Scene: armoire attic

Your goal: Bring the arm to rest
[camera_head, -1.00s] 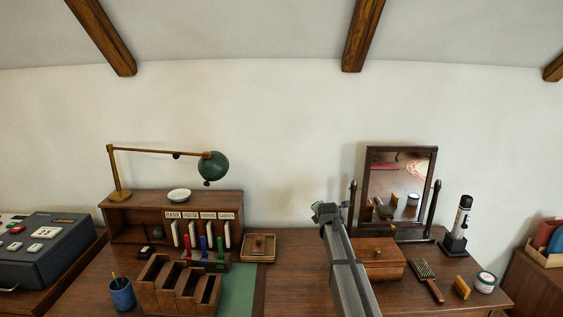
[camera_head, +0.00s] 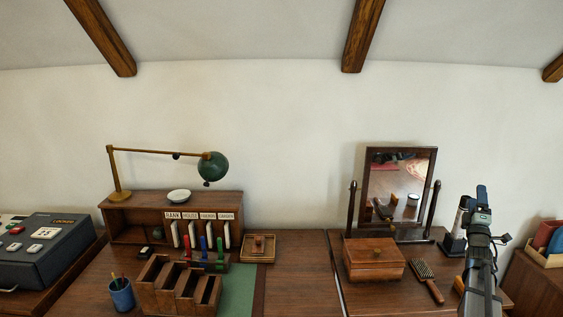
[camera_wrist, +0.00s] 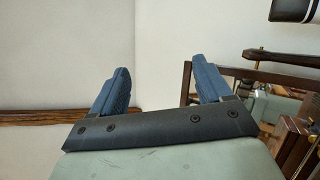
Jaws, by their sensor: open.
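My gripper (camera_head: 482,194) is at the right in the head view, raised in front of the black-based cylinder at the table's right end and hiding part of it. In the wrist view my gripper (camera_wrist: 160,88) shows two blue-grey fingers wide apart with nothing between them. Behind them are bare pale wall and the dark wooden frame of the mirror (camera_wrist: 235,80). In the head view the mirror (camera_head: 398,180) stands upright, left of my gripper and apart from it.
A wooden box (camera_head: 374,260) and a hairbrush (camera_head: 427,280) lie left of my arm. A labelled desk organizer (camera_head: 140,219), green lamp (camera_head: 212,167), slotted rack (camera_head: 178,288) and blue cup (camera_head: 121,295) stand left. A bin (camera_head: 548,238) is at far right. The air above the tables is clear.

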